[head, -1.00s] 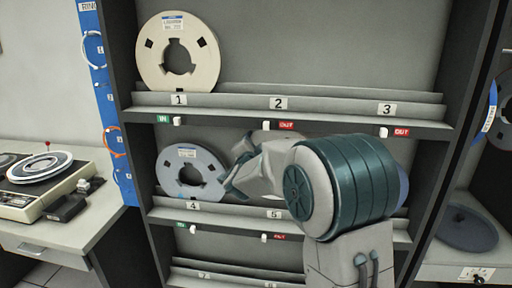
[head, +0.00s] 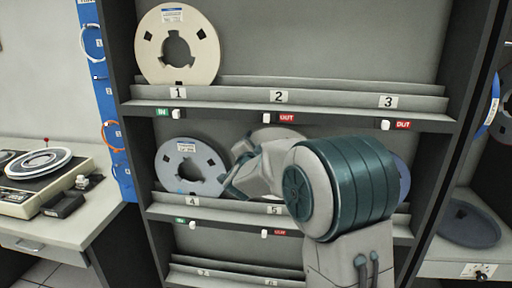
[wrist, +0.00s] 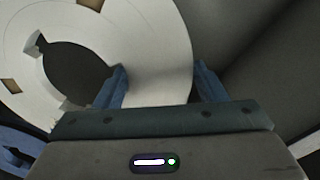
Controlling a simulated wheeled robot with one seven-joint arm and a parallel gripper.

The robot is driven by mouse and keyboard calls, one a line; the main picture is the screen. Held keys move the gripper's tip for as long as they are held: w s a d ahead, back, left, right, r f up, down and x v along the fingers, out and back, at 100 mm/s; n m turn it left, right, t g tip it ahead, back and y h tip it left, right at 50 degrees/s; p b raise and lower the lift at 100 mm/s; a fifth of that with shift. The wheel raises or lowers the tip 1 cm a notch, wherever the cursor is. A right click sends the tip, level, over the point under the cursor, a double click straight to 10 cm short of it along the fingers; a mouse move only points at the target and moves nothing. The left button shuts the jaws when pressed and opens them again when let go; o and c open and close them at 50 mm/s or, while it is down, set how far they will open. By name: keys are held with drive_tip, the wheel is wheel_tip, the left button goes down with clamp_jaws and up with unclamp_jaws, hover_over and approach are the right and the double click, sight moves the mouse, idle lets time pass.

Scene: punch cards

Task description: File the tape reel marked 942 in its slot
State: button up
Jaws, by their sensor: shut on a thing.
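My gripper (wrist: 160,85) is shut on the rim of a pale tape reel (wrist: 165,35) in the wrist view. The held reel's hub hole and windows lie to the left of the fingers. In the head view my gripper (head: 236,172) is at the middle shelf, between slots 4 and 5, and my wrist hides much of it. A pale reel (head: 272,134) shows partly behind it at slot 5; I cannot tell whether it is the held one. A blue-grey reel (head: 173,166) stands upright at slot 4. The number 942 is not readable on any label.
A cream reel (head: 150,62) stands at slot 1 on the upper shelf (head: 330,88); slots 2 and 3 are empty. A blue reel edge (head: 404,180) shows right of my arm. A desk with a tape machine (head: 38,190) is at left. A dark disc (head: 470,228) lies at right.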

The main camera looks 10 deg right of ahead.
drive_tip(key=shift+f+b, duration=2.65)
drive_tip(key=shift+b, duration=0.4)
idle(0.9)
drive_tip(key=o, duration=1.5)
drive_tip(key=shift+c, duration=0.2)
drive_tip(key=shift+f, duration=0.2)
drive_tip(key=c, duration=0.4)
drive_tip(key=shift+o, duration=0.2)
drive_tip(key=shift+s, duration=0.1)
drive_tip(key=b+v, duration=0.2)
drive_tip(key=v, duration=1)
drive_tip(key=shift+d, duration=0.1)
drive_tip(key=shift+r, duration=0.1)
